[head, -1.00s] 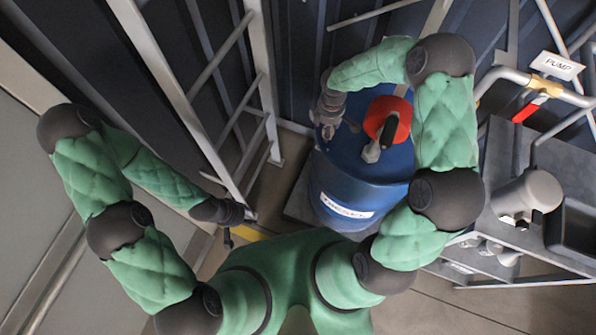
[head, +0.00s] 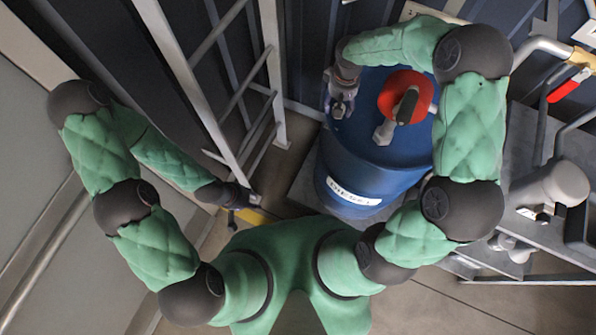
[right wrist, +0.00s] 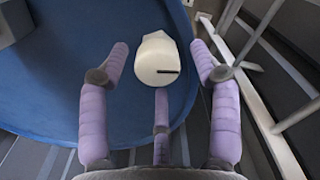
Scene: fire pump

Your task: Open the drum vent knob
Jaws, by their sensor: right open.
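The drum vent knob (right wrist: 157,62) is a pale, rounded knob with a dark line on it, standing on the blue drum top (right wrist: 70,95) in the right wrist view. My right gripper (right wrist: 158,49) is open, with two fingers on either side of the knob and a third below it. I see gaps at both sides; whether the third finger touches is unclear. In the head view my right gripper (head: 341,106) is over the left part of the blue drum (head: 350,165) and hides the knob. My left gripper (head: 236,213) hangs near the ladder foot; its fingers are too small to read.
A red hand pump (head: 402,92) stands on the drum, right of my right gripper. A pale metal ladder (head: 200,95) stands left of the drum. A pipe with a red-handled valve (head: 570,85) and a grey bench (head: 525,145) are at the right.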

